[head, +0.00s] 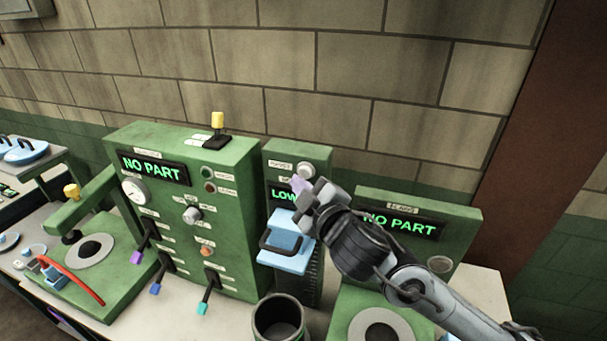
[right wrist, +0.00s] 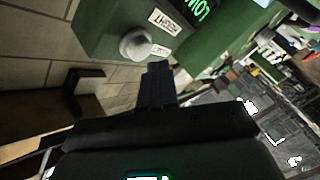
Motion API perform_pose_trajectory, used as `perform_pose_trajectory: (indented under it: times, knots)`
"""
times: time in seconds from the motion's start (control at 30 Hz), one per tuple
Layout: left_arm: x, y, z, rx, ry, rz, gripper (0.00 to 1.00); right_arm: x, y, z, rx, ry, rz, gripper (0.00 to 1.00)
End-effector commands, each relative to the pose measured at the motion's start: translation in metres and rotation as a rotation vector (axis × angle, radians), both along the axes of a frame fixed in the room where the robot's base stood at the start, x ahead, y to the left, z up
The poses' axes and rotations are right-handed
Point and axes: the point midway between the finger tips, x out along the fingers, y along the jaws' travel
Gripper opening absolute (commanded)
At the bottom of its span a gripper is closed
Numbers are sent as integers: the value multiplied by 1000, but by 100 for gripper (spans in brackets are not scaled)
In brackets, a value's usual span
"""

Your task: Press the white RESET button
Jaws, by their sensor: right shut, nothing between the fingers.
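A round white button (head: 305,171) sits near the top of the narrow green middle cabinet (head: 283,153), above a partly covered green display. In the right wrist view the white button (right wrist: 135,43) protrudes from the panel beside a small white label, whose text is too small to read surely. My right gripper (head: 303,188) is shut and empty, in front of this cabinet and just below the button in the head view. In the right wrist view its closed fingers (right wrist: 156,72) point toward the panel, close to the button; contact is not visible. My left gripper is not in view.
A light blue block with a dark handle (head: 285,240) is on the cabinet's front below my gripper. The large green cabinet (head: 235,165) with levers stands left; another, reading NO PART (head: 440,203), stands right. A dark cup (head: 279,322) stands in front.

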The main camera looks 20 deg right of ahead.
Motion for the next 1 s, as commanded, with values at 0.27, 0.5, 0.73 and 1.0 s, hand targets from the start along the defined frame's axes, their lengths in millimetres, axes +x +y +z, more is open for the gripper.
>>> perform_pose_trajectory:
  times: [0.27,0.5,0.73,1.0]
  knots:
    - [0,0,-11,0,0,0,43,-12,13,-2,1,-3,3,0]
    - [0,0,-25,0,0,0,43,-29,27,-2,1,-2,2,0]
    - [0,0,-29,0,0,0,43,-36,34,0,1,-1,1,0]
    - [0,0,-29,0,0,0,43,-37,34,0,0,0,0,0]
